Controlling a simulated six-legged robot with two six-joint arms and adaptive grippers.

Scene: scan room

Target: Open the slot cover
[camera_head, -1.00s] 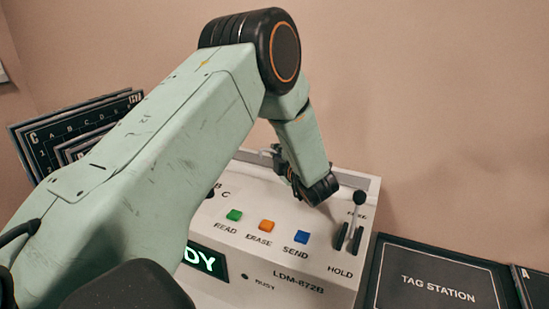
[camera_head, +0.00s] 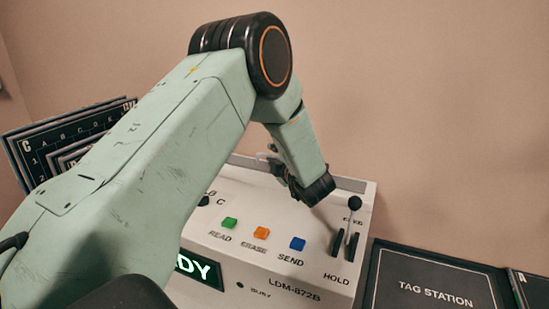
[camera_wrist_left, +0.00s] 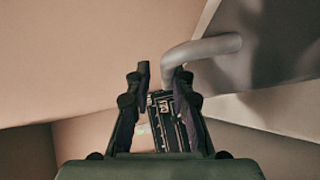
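The white machine (camera_head: 215,290) stands below my left arm, with its top sloping toward me. My left gripper (camera_head: 272,163) is over the machine's back edge, partly hidden by its own wrist. A thin pale piece, perhaps a handle, shows beside its fingers. In the left wrist view my gripper (camera_wrist_left: 160,75) has its two fingers apart. A grey bent handle (camera_wrist_left: 205,47) comes from a dark grey surface (camera_wrist_left: 275,40), perhaps the slot cover, and its end reaches down by the right fingertip. I cannot tell whether they touch. My right gripper is not in view.
The machine's front has green (camera_head: 230,222), orange (camera_head: 261,232) and blue (camera_head: 297,243) buttons and a black-knobbed lever (camera_head: 353,212). A tag station board (camera_head: 385,262) lies at the right. Dark lettered panels (camera_head: 40,135) stand at the left. A wall is behind.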

